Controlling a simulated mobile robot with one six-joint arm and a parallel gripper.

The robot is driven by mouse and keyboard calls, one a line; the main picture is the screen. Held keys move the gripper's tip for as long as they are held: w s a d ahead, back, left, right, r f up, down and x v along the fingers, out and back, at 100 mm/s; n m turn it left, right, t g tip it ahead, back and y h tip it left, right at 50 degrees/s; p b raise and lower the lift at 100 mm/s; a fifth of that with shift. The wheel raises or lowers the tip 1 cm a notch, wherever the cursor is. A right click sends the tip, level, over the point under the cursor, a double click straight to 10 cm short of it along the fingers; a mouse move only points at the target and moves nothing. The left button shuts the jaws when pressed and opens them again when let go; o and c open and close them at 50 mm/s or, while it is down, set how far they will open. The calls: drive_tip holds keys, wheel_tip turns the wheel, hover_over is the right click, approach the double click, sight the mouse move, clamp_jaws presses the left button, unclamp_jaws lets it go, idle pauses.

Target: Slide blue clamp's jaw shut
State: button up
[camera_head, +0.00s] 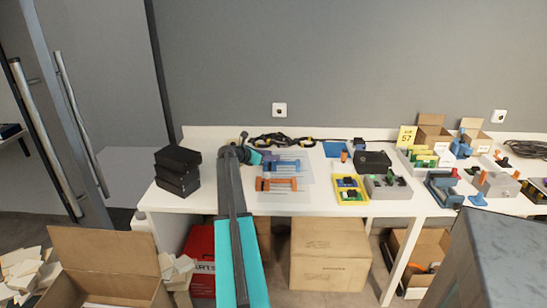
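The blue clamp (287,164) is small in view and lies on a pale grey sheet at the left part of the white table. The opening of its jaw is too small to tell. A second clamp, mostly orange (281,184), lies just in front of it. My arm reaches up from the bottom of the view and bends right at the table. My gripper (269,158) is at the left end of the blue clamp and covers part of it. Whether it touches the clamp, and whether its fingers are open, cannot be made out.
Black boxes (177,171) are stacked at the table's left end. A cable with black and yellow parts (284,140) lies behind the clamps. A yellow tray (350,189) and a grey box (388,187) stand to the right. Cartons (328,255) stand under the table.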

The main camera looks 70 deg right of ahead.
drive_tip(key=v, duration=1)
drive_tip(key=shift+a, duration=0.4)
drive_tip(key=shift+w+r, duration=0.1)
drive_tip(key=shift+r, duration=0.1)
